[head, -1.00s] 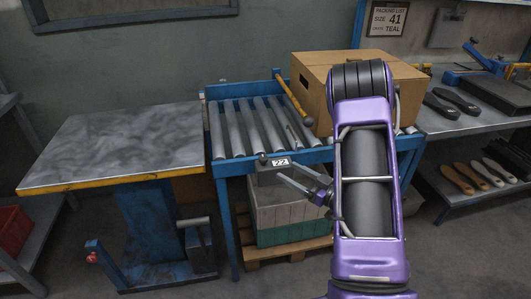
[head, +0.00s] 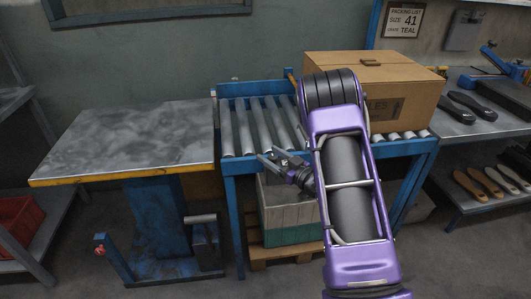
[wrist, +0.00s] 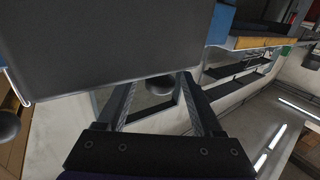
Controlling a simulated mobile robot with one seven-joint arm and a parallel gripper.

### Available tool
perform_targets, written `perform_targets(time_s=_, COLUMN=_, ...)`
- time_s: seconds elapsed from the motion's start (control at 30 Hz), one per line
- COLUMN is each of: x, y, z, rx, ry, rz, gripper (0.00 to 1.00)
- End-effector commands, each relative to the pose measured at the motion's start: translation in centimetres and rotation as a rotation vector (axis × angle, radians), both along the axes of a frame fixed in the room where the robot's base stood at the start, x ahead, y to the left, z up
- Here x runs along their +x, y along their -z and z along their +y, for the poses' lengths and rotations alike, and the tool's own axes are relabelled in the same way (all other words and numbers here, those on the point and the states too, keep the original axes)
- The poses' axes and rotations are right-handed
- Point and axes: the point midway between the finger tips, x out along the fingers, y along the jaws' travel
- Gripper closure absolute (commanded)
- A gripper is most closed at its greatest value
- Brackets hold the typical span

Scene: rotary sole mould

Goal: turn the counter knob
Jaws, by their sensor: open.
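My gripper (head: 268,155) is open at the front edge of the roller conveyor, in front of the counter. In the head view it hides most of the counter, and its number cannot be read. In the wrist view the counter's dark grey housing (wrist: 105,45) fills the upper left. A dark round knob (wrist: 160,85) shows below the housing's lower edge, between the two open fingertips (wrist: 159,79). I cannot tell whether the fingers touch it. A second dark ball (wrist: 8,122) shows at the left edge, by a thin metal rod.
A cardboard box (head: 405,100) sits on the roller conveyor (head: 243,125), right behind my arm. A grey-topped table (head: 130,140) stands at left. Stacked grey and green blocks (head: 290,220) stand on a pallet below. A bench (head: 470,125) with dark soles is at right.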

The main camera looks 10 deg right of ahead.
Motion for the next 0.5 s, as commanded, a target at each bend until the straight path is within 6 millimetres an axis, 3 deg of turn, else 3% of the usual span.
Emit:
perform_targets(time_s=0.2, x=2.0, y=0.0, z=1.3, rx=0.000, ry=-0.001, rz=-0.001, gripper=0.32)
perform_targets(time_s=0.5, x=2.3, y=0.0, z=1.5, rx=0.000, ry=0.000, rz=0.000, gripper=0.32)
